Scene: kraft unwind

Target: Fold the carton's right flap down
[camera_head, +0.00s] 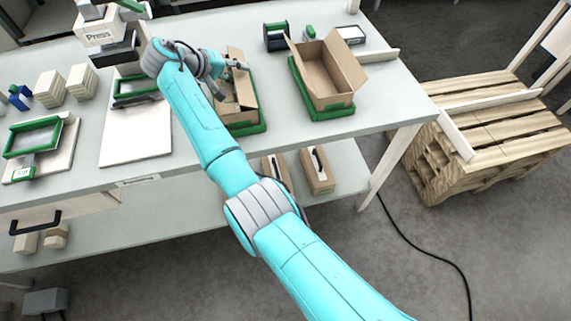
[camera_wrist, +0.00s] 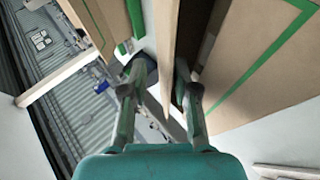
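A brown carton (camera_head: 244,92) sits in a green tray (camera_head: 250,129) near the table's middle, partly hidden by my arm. My gripper (camera_head: 231,79) is at this carton's top. In the wrist view, a thin upright cardboard flap (camera_wrist: 166,60) stands between the two fingers of my gripper (camera_wrist: 160,78). The fingers are spread, with gaps visible beside the flap. A broad carton panel with a green stripe (camera_wrist: 265,65) fills the right side. Which flap is the right one cannot be told for sure.
A second carton (camera_head: 327,78) with raised flaps stands in a green tray (camera_head: 325,113) to the right. A press (camera_head: 100,33) and a white board (camera_head: 130,140) are to the left. A wooden pallet stack (camera_head: 485,140) stands right of the table.

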